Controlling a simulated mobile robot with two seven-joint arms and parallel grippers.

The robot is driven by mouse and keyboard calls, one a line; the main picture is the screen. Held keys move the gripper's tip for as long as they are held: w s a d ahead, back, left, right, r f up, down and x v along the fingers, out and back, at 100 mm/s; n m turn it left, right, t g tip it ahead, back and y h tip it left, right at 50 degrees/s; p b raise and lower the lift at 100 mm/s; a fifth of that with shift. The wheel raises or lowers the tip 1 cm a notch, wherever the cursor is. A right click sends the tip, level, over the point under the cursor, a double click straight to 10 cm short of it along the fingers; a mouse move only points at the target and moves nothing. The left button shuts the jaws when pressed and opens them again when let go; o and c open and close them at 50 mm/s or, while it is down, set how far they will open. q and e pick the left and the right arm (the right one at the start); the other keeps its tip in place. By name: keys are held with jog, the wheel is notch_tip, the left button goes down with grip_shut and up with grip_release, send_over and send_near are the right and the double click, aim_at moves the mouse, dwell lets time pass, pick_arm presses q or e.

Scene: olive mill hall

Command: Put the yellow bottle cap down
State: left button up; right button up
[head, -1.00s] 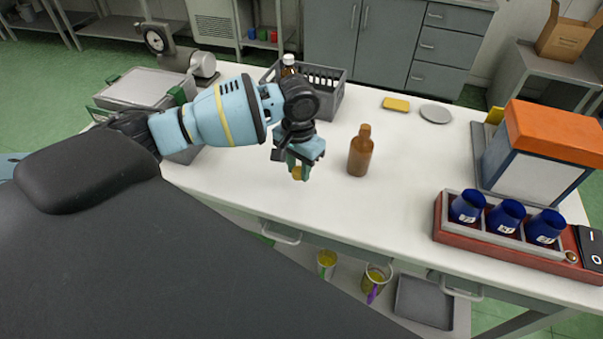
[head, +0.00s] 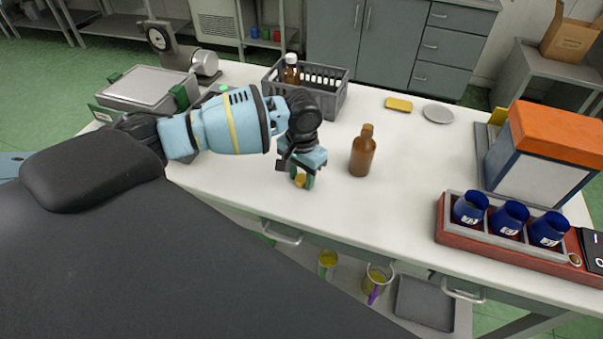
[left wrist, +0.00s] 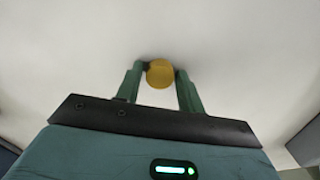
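The yellow bottle cap (left wrist: 160,74) sits between the two green fingertips of my left gripper (left wrist: 161,80) in the left wrist view, and the fingers appear closed on its sides. In the head view the cap (head: 299,181) shows at the tips of the left gripper (head: 303,178), low over the white table (head: 390,220). I cannot tell whether the cap touches the table. My right gripper is not in view.
Behind the gripper is a grey crate (head: 338,98) holding a brown bottle with a white cap (head: 291,70). A yellow sponge-like block (head: 398,104) and a grey disc (head: 437,113) lie at the back. A red rack with blue cups (head: 500,247) stands right. The table front is clear.

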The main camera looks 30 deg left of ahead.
aim_at(302, 178)
pick_arm(q)
jog(key=shift+o, duration=1)
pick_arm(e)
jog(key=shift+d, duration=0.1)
pick_arm(q)
jog(key=shift+r, duration=0.15)
notch_tip(302, 178, up, 12)
jog(key=p, duration=0.1)
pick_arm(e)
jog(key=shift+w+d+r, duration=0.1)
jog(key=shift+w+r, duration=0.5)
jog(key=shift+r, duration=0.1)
